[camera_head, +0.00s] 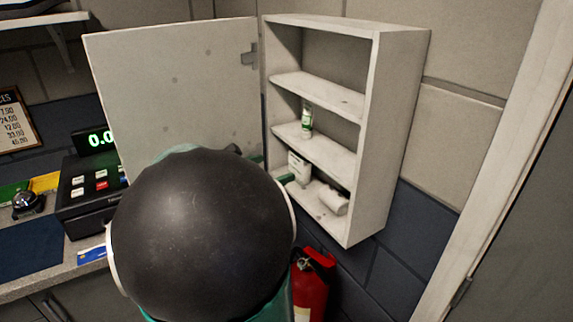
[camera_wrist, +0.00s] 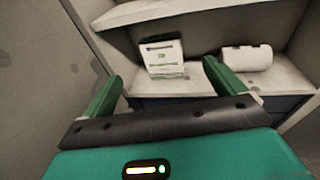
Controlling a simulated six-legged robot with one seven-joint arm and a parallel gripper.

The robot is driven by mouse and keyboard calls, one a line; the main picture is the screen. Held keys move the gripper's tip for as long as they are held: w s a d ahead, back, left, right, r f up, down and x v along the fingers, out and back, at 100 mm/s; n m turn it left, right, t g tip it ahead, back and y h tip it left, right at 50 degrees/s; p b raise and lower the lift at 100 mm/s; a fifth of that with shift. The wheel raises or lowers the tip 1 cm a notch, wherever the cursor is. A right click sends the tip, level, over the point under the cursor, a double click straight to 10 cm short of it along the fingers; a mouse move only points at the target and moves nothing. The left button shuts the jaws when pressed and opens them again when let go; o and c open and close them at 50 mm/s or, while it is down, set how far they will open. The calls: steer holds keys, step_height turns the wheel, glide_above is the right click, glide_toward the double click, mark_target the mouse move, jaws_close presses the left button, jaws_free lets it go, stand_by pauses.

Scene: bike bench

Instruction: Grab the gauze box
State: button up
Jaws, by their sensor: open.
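The gauze box (camera_wrist: 162,58) is a small white box with dark green print, standing upright on the bottom shelf of the open white wall cabinet. In the head view the box (camera_head: 298,166) shows partly, above my dark round arm joint. In the wrist view my gripper (camera_wrist: 158,80) is open, its two green fingers apart. The box stands beyond the fingertips, between them in the picture and nearer the middle of the gap. Nothing is held. In the head view my arm hides most of the gripper.
A white roll (camera_wrist: 247,58) lies to the right of the box on the same shelf (camera_wrist: 200,80). A small green-and-white tube (camera_head: 306,119) stands on the shelf above. The cabinet door (camera_head: 175,85) is swung open to the left. A red fire extinguisher (camera_head: 312,285) is below.

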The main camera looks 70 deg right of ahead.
mark_target(296, 161)
steer(key=x, duration=1)
steer(key=shift+s+d, duration=0.2)
steer(key=shift+s, duration=0.1)
steer(key=c, duration=1.1)
